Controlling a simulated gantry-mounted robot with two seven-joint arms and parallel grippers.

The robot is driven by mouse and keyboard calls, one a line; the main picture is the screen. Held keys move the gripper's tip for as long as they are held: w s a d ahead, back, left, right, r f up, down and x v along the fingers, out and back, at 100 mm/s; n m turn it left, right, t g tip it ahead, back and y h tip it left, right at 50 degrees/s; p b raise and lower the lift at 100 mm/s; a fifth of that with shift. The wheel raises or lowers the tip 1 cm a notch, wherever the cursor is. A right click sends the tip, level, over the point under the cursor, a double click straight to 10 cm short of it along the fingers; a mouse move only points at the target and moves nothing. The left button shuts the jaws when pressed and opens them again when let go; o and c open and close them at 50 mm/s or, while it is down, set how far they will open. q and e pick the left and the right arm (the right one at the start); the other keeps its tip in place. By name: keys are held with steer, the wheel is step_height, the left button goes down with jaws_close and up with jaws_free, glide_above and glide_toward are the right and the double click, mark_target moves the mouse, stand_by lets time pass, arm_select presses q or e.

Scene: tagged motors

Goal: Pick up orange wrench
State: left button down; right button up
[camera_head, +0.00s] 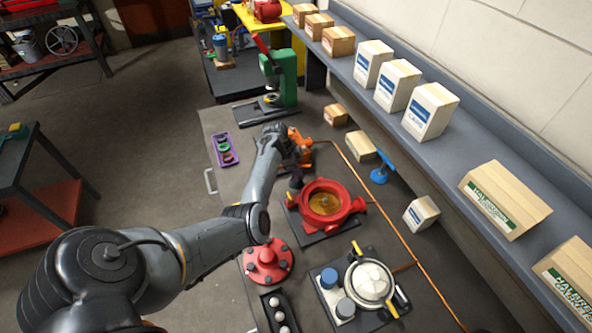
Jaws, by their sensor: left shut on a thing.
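My left arm reaches from the lower left over the workbench (232,180). My left gripper (294,186) points down beside the upper left of the red round motor housing (322,189). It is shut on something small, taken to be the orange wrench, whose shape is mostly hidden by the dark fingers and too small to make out. An orange part (301,147) shows by my wrist; I cannot tell whether it belongs to the wrench. My right gripper is not in view.
A red flanged part (268,262), a motor with a pale round top (370,281) and a purple tray (224,150) are on the bench. A green press (281,77) stands behind. Boxes line the grey shelf (452,150) at right. Open floor lies left.

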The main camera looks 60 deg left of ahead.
arm_select(q)
step_height(320, 180, up, 10)
steer(key=shift+r, duration=0.1)
stand_by(0.5)
steer(key=c, duration=1.6)
jaws_free()
jaws_close()
steer(key=shift+w, duration=0.1)
